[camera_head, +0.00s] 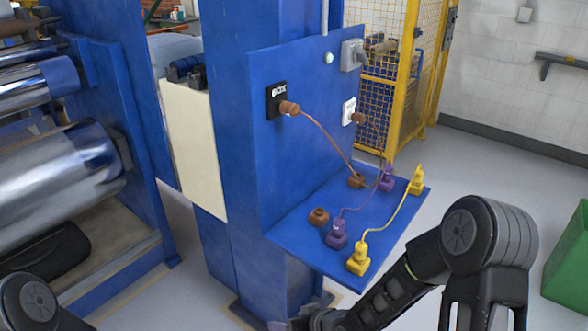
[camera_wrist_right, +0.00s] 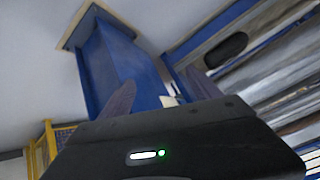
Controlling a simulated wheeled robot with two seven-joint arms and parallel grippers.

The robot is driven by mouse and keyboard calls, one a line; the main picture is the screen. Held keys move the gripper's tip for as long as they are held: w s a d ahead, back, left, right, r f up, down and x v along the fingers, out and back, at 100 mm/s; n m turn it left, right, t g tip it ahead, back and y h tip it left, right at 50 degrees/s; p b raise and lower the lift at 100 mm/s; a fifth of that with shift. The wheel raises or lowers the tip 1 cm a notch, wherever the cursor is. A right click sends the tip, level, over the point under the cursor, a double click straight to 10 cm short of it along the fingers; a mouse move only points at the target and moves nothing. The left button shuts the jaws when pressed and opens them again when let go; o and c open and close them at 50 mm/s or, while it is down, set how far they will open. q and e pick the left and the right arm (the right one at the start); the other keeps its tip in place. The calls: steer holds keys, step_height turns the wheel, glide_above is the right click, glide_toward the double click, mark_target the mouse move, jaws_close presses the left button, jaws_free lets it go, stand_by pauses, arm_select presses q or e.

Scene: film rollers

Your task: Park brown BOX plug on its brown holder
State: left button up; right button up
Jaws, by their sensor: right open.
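The brown BOX plug (camera_head: 289,107) sits in the black socket labelled BOX (camera_head: 276,98) on the blue panel. A brown cable hangs from it toward the shelf. A brown holder (camera_head: 319,217) stands on the near-left part of the blue shelf with no plug visible on it. My right gripper (camera_head: 306,319) is low at the bottom edge, below the shelf and partly cut off. In the right wrist view its fingers (camera_wrist_right: 158,93) are apart and empty. My left gripper is out of view.
A second brown plug (camera_head: 357,118) sits in a white socket. Purple plugs (camera_head: 337,236) and yellow plugs (camera_head: 359,257) with cables stand on the blue shelf (camera_head: 290,233). Metal rollers (camera_head: 60,165) are at left, a yellow cage (camera_head: 410,85) behind. Air before the panel is clear.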

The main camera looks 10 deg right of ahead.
steer(key=s+a+f+m+g, duration=0.1)
steer(key=s+f+g, duration=0.1)
steer(key=s+f, duration=0.2)
steer(key=s+a+f+m+g, duration=0.1)
steer(key=s+f, duration=0.4)
steer(key=s, duration=0.5)
steer(key=s+a+f+m+g+h, duration=0.1)
steer(key=s+f+g, duration=0.3)
steer(key=s, duration=0.4)
steer(key=shift+a+f+m, duration=0.15)
steer(key=shift+a+m, duration=0.25)
steer(key=shift+m, duration=0.1)
